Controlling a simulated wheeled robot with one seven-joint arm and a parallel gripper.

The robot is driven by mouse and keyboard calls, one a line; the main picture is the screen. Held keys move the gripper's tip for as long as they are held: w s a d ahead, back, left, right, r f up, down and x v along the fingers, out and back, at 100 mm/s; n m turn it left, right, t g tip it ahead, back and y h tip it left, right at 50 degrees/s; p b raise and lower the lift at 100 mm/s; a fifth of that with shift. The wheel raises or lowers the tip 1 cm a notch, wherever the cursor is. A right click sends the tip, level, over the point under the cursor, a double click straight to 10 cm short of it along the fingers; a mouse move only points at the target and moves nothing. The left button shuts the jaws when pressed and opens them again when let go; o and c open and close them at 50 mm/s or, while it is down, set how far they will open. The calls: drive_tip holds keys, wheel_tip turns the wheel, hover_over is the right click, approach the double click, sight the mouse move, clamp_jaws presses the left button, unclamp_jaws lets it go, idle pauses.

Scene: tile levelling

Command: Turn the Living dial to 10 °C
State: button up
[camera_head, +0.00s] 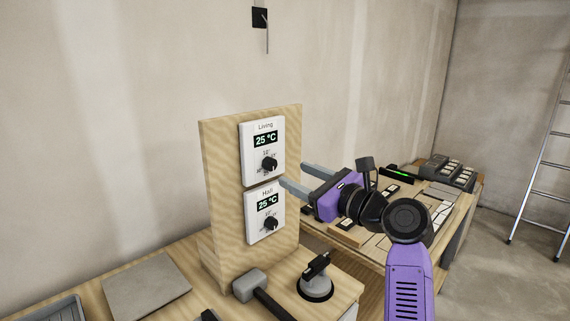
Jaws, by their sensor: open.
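The Living thermostat (263,150) is a white panel fixed high on an upright wooden board (223,190). Its display reads 25 °C, and its black Living dial (269,164) sits below the display. The Hall thermostat (265,214) is mounted just under it, also reading 25 °C, with its own black dial (271,223). My gripper (298,177) is open and empty, to the right of the panels. Its fingers point left toward the board, around the height between the two panels. Whether a fingertip touches a panel I cannot tell.
A mallet (250,286) and a suction cup lifter (316,282) lie on the bench before the board. A grey tile (146,287) lies at left. A second table (372,245) with tiles stands behind my arm. A ladder (545,150) leans at far right.

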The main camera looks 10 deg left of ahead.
sight(273, 165)
drive_tip(key=shift+m, duration=0.3)
drive_tip(key=p+x, duration=0.1)
drive_tip(key=x, duration=0.6)
drive_tip(key=shift+w+a, duration=0.25)
drive_tip(key=shift+a, duration=0.05)
drive_tip(key=shift+f, duration=0.1)
clamp_jaws()
